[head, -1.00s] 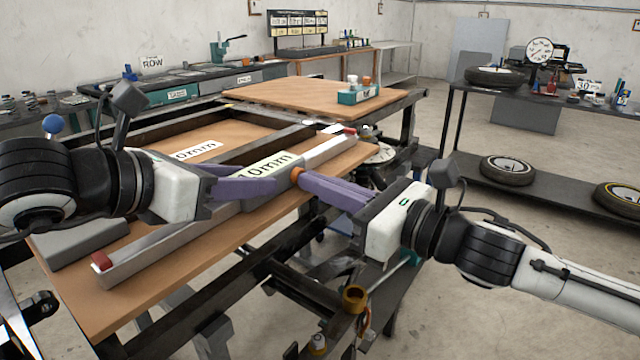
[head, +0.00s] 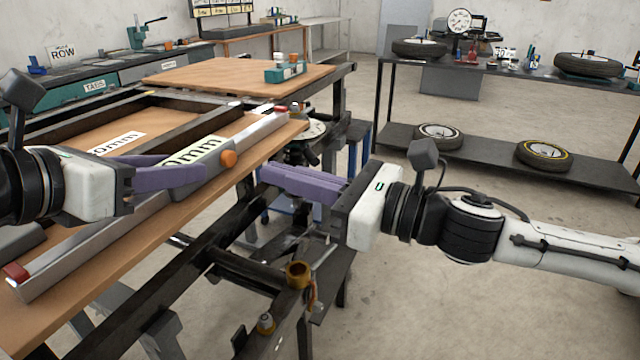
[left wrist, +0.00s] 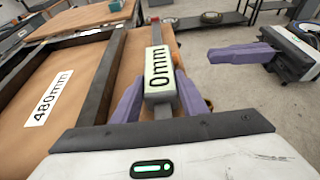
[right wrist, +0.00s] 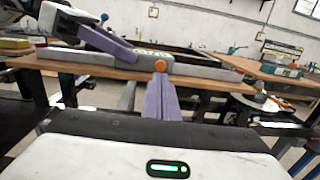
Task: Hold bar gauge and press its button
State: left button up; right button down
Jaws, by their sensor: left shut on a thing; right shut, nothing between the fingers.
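The bar gauge (head: 88,250) is a long grey bar with red end caps, lying along the wooden table top. Its grey middle block carries a label reading "0mm" (head: 196,151) and an orange button (head: 228,159) on its right side. My left gripper (head: 200,172) is shut on the middle block; the left wrist view shows a purple finger on each side of it (left wrist: 160,92). My right gripper (head: 264,172) is shut and empty, to the right of the orange button with a visible gap. In the right wrist view its fingertips (right wrist: 160,78) appear just below the button (right wrist: 160,66).
A dark frame (head: 150,103) with a "480mm" label (left wrist: 48,98) lies beside the gauge. A brass cup (head: 298,274) stands on a lower structure in front. A rack with wheels (head: 545,153) stands at the right. Open floor lies between.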

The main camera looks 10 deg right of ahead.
pick_arm(q)
jog(key=shift+w+a, duration=0.15)
jog(key=shift+a, duration=0.05)
pick_arm(e)
jog(key=v, duration=0.6)
dwell(0.4)
pick_arm(q)
jog(key=o, duration=1.3)
jog(key=shift+c, duration=0.2)
